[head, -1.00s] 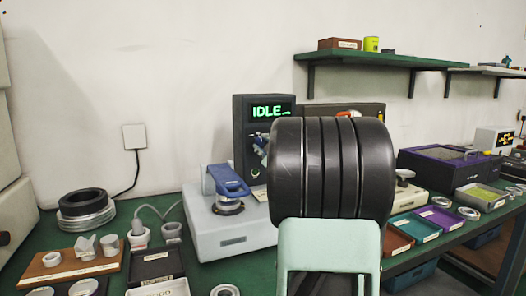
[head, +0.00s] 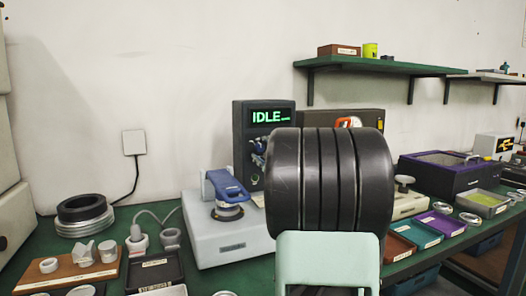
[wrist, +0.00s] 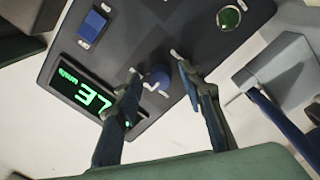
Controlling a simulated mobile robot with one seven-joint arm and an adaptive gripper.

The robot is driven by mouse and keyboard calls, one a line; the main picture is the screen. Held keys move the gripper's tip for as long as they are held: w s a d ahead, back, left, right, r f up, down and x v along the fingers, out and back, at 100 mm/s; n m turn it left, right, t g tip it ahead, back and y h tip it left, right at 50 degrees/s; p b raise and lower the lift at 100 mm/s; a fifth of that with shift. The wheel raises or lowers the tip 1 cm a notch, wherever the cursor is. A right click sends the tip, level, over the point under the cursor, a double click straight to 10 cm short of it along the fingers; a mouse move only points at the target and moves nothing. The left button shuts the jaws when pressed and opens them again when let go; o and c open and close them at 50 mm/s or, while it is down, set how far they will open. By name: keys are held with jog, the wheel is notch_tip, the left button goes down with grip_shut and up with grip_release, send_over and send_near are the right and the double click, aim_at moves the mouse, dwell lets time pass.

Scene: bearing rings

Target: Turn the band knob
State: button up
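The band knob, a small blue knob (wrist: 158,76) with a white pointer, is on the dark face of the tester panel (head: 241,140). In the wrist view my gripper (wrist: 154,65) is open, with one fingertip on either side of the knob. I cannot tell whether either finger touches it. The panel's lit display (head: 271,115) reads IDLE in the head view; a finger partly covers it in the wrist view (wrist: 85,87). The panel also carries a green round button (wrist: 229,17) and a blue part (wrist: 92,27). In the head view my arm hides much of the gripper and panel.
A pale machine with a blue clamp handle (head: 228,186) stands just left of the panel. A brown box (head: 360,119) is behind my arm. A green shelf (head: 380,66) is above right.

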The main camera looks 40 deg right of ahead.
jog(key=v, duration=1.2)
jog(key=shift+r, duration=0.1)
